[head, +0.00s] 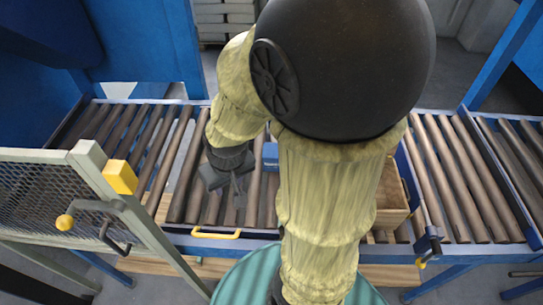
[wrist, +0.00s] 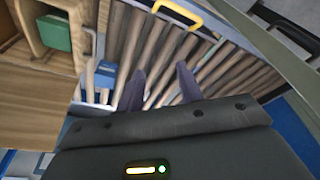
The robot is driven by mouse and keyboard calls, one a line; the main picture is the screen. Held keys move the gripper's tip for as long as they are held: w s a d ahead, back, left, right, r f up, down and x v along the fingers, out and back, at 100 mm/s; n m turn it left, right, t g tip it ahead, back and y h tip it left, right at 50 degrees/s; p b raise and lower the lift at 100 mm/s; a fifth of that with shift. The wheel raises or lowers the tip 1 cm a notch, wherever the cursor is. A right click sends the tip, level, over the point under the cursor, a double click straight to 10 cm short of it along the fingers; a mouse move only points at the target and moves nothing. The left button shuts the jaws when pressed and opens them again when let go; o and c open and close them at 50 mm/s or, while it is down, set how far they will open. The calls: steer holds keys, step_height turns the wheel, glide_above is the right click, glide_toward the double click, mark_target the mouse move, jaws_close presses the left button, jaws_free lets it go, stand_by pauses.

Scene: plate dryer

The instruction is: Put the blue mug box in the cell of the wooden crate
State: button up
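The blue mug box (head: 270,155) is on the roller conveyor, partly hidden behind my arm in the head view. In the wrist view the blue mug box (wrist: 106,75) shows just left of my fingers. The wooden crate (head: 392,194) is to the right of my arm, largely hidden by it. In the wrist view the wooden crate (wrist: 38,85) fills the left side, with a green box (wrist: 55,33) inside it. My gripper (head: 237,190) is over the rollers, left of the blue box. In the wrist view my gripper (wrist: 160,82) has its two fingers apart with nothing between them.
A mesh guard (head: 50,190) with a yellow block stands at the left front. A yellow handle (head: 216,234) sits on the conveyor's front edge. Blue posts rise behind. The rollers (head: 130,135) left of my gripper are clear.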

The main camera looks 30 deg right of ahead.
steer(key=shift+o, duration=1.3)
steer(key=o, duration=0.3)
steer(key=shift+w+d, duration=0.1)
steer(key=shift+w, duration=0.05)
steer(key=o, duration=0.7)
steer(key=w, duration=0.1)
steer(key=w+d+f+n+b, duration=0.1)
steer(key=w, duration=0.1)
steer(key=shift+d, duration=0.1)
steer(key=w+d+f+n+g+h+b, duration=0.1)
steer(key=w+d+f+n+b, duration=0.2)
steer(key=w+d, duration=0.3)
steer(key=w+d+f+n+g+h+b, duration=0.1)
steer(key=w+d+f+n+g+b, duration=0.1)
steer(key=w+d, duration=0.4)
steer(key=w+d+f+n+g+h+b, duration=0.1)
steer(key=w+d+f+n+g+b, duration=0.1)
steer(key=w+d, duration=0.5)
steer(key=shift+w+f+n+h+b, duration=0.15)
steer(key=shift+f+n+b, duration=0.3)
steer(key=shift+f+n, duration=0.25)
steer(key=shift+w+f+n+h+b, duration=0.15)
steer(key=shift+f+n+b, duration=0.25)
steer(key=shift+f+n, duration=0.25)
steer(key=p+x, duration=0.1)
steer(key=x, duration=1.1)
steer(key=shift+s+f, duration=0.1)
